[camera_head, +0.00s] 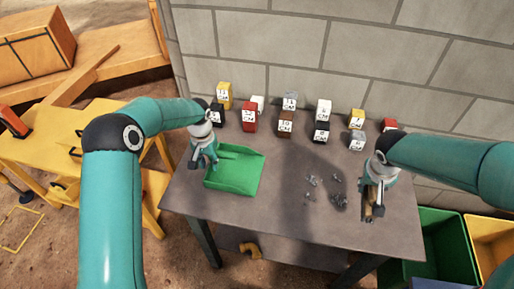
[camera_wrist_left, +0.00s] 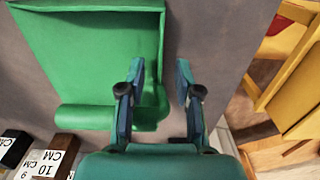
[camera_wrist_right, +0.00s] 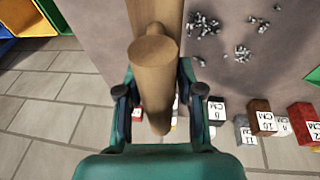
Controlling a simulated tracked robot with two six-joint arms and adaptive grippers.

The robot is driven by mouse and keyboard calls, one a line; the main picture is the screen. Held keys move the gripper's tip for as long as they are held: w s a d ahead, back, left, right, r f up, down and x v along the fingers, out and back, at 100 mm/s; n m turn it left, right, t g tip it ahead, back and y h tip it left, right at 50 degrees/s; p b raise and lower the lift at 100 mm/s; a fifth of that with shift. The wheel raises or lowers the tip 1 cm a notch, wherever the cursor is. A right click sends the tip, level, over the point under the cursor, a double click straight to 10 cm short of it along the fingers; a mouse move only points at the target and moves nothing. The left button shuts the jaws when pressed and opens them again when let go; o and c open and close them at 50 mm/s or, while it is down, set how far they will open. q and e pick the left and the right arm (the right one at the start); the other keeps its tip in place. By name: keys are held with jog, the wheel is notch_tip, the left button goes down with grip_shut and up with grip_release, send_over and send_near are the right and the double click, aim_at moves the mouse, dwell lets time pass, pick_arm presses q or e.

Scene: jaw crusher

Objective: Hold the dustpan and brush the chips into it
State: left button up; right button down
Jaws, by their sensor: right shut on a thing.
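The green dustpan (camera_head: 236,172) lies on the left part of the grey table; it fills the upper left of the left wrist view (camera_wrist_left: 90,50). My right gripper (camera_head: 374,208) is shut on the wooden brush (camera_head: 368,206), whose handle (camera_wrist_right: 153,55) shows large in the right wrist view. Its bristles are hidden. Grey chips (camera_head: 339,200) lie in several small piles between pan and brush.
Several labelled blocks (camera_head: 285,122) stand along the back of the table near the block wall (camera_head: 350,50). A green bin (camera_head: 440,245) and a yellow bin (camera_head: 490,235) stand beyond the right edge. The table between pan and chips is clear.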

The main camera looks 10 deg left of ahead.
pick_arm(q)
jog(key=shift+f, duration=1.25)
jog(key=shift+c, duration=0.3)
grip_shut()
